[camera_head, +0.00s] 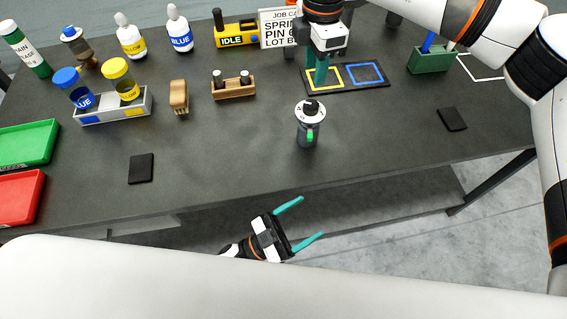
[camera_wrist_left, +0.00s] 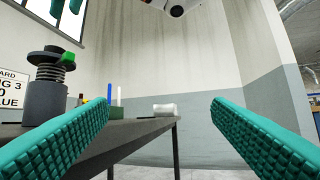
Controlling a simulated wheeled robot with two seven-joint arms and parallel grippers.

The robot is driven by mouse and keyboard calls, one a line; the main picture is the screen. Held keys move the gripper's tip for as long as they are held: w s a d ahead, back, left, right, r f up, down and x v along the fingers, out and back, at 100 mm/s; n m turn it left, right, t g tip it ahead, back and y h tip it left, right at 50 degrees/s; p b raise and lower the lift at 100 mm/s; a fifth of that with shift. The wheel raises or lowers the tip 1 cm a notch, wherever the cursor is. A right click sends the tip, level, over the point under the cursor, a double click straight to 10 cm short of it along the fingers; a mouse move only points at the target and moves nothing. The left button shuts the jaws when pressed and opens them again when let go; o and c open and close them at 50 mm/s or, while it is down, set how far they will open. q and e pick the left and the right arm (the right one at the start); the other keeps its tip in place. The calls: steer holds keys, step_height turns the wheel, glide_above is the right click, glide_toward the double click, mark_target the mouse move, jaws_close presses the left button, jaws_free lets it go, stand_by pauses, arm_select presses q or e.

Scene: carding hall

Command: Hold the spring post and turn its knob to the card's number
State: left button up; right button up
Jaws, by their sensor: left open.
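The spring post (camera_head: 308,132) is a dark upright cylinder near the table's front edge. It has a white dial with a black knob on top and a green tab at its side. In the left wrist view the post (camera_wrist_left: 44,100) stands at the left, with its coil and green tab visible. The job card (camera_head: 279,27) is partly hidden by my right arm; the wrist view of the card (camera_wrist_left: 10,90) shows a 3 on its spring line. My left gripper (camera_head: 311,217) is open and empty, in front of the table edge, apart from the post. My right gripper (camera_head: 317,80) points down by the yellow square, its fingers apart.
Dark pads (camera_head: 141,168) (camera_head: 452,119) lie left and right of the post. A wooden holder (camera_head: 233,88), a bottle rack (camera_head: 113,106) and green and red trays (camera_head: 30,143) (camera_head: 17,197) are to the left. A green pen holder (camera_head: 430,60) stands right. The tabletop around the post is clear.

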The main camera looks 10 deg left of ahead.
arm_select(q)
steer(key=w+d+r+t+y, duration=0.1)
steer(key=w+r+t, duration=0.25)
steer(key=r, duration=0.65)
steer(key=w+r+t+y, duration=0.2)
steer(key=w+r+t, duration=0.15)
steer(key=r, duration=0.65)
steer(key=n+g+y, duration=0.3)
steer(key=n+y, duration=0.5)
steer(key=y, duration=0.2)
glide_toward(303, 136)
steer(key=shift+w+d, duration=0.15)
steer(key=shift+w, duration=0.1)
steer(key=x, duration=1.1)
steer(key=shift+w+d, duration=0.15)
steer(key=shift+w, duration=0.25)
steer(key=shift+r, duration=0.1)
steer(key=shift+c, duration=0.4)
steer(key=c, duration=1.4)
